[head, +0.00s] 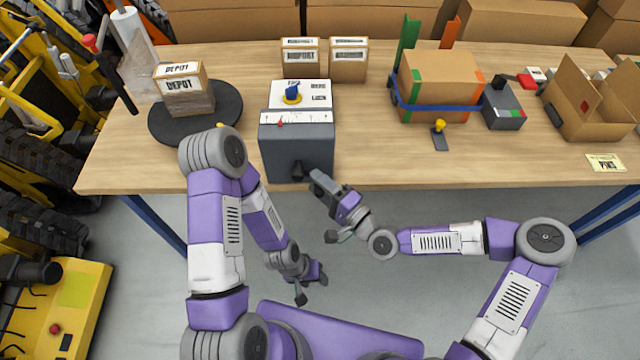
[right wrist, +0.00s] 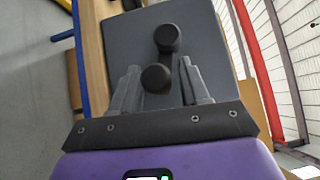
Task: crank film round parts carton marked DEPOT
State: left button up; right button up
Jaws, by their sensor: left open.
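The parts carton marked DEPOT (head: 187,100) stands on a round black turntable (head: 225,115) at the left of the bench. Film shows around its lower part. My left gripper (head: 313,287) is open and empty, low before the bench.
Two small cartons (head: 300,56) (head: 348,58) stand behind the crank box. A strapped carton (head: 438,85), a grey device (head: 503,105) and an open carton (head: 590,105) fill the right side. Yellow machinery stands at the left.

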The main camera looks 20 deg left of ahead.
jog(key=c, duration=0.8)
jog(key=shift+o, duration=0.2)
notch_tip(320, 180, up, 2)
jog(key=n+h+p, duration=0.1)
jog(key=p, duration=0.2)
jog(key=n+g+h+p, duration=0.1)
jog(key=p, duration=0.2)
jog(key=shift+d+r+n, duration=0.1)
jog(key=shift+r+n, duration=0.15)
jog(key=shift+n, duration=0.05)
jog(key=shift+r+n+h+p, duration=0.15)
jog(key=shift+n+h+p, duration=0.35)
jog(key=shift+h+p, duration=0.25)
jog(key=o, duration=1)
jog(key=shift+c, duration=0.2)
jog(key=v, duration=0.7)
jog(key=shift+d+p, duration=0.25)
jog(key=shift+p, duration=0.1)
